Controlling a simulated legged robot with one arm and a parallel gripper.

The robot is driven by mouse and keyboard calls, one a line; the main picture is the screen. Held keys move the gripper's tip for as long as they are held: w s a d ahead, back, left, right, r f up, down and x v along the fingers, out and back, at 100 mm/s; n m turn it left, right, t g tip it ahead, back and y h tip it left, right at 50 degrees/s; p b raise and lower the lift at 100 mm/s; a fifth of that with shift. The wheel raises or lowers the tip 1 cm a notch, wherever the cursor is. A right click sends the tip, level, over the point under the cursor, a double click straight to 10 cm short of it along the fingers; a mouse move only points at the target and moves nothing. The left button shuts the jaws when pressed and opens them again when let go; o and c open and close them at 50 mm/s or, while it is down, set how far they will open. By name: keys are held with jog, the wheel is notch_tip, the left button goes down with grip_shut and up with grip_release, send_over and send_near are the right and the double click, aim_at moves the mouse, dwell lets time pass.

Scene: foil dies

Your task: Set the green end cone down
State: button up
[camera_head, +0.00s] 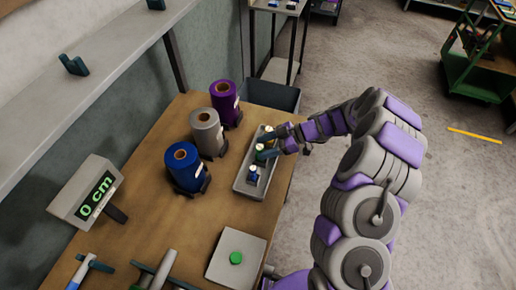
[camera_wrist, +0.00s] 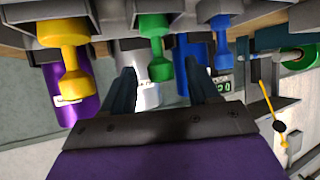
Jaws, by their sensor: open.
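The green end cone (camera_head: 260,148) is in the grey tray (camera_head: 240,186), between the yellow cone (camera_head: 269,130) and the blue cone (camera_head: 252,176). In the wrist view, which appears upside down, the green cone (camera_wrist: 155,45) lies between the two dark fingers of my gripper (camera_wrist: 160,72). The yellow cone (camera_wrist: 70,50) is to its left and the blue cone (camera_wrist: 220,40) to its right. My gripper (camera_head: 267,145) is open around the green cone. Whether either finger touches it is hard to tell.
Purple (camera_head: 224,105), grey (camera_head: 206,135) and blue (camera_head: 184,168) foil rolls stand left of the tray. A display reading 0 cm (camera_head: 90,192) stands at the table's left. A pale square pad (camera_head: 222,270) with a green disc (camera_head: 236,258) lies in front. Bare wood (camera_head: 160,225) lies between.

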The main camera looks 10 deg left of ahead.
jog(key=v, duration=0.9)
jog(key=s+r+m+g+h, duration=0.1)
jog(key=s+r+m+h, duration=0.4)
jog(key=s+r, duration=1)
jog(key=s+d+m+h, duration=0.2)
jog(key=s+d+m, duration=0.3)
jog(key=s, duration=0.2)
jog(key=s+d+r+m+t+h, duration=0.1)
jog(key=s+d+m, duration=0.3)
jog(key=s, duration=0.4)
jog(key=s+d+m+t+h, duration=0.1)
jog(key=s+d+m+h, duration=0.2)
jog(key=s+d+m, duration=0.2)
jog(key=s+m, duration=0.2)
jog(key=s, duration=0.1)
jog(key=shift+d+r+h+p, duration=0.2)
jog(key=shift+d+h+p, duration=0.1)
jog(key=shift+h+p, duration=0.1)
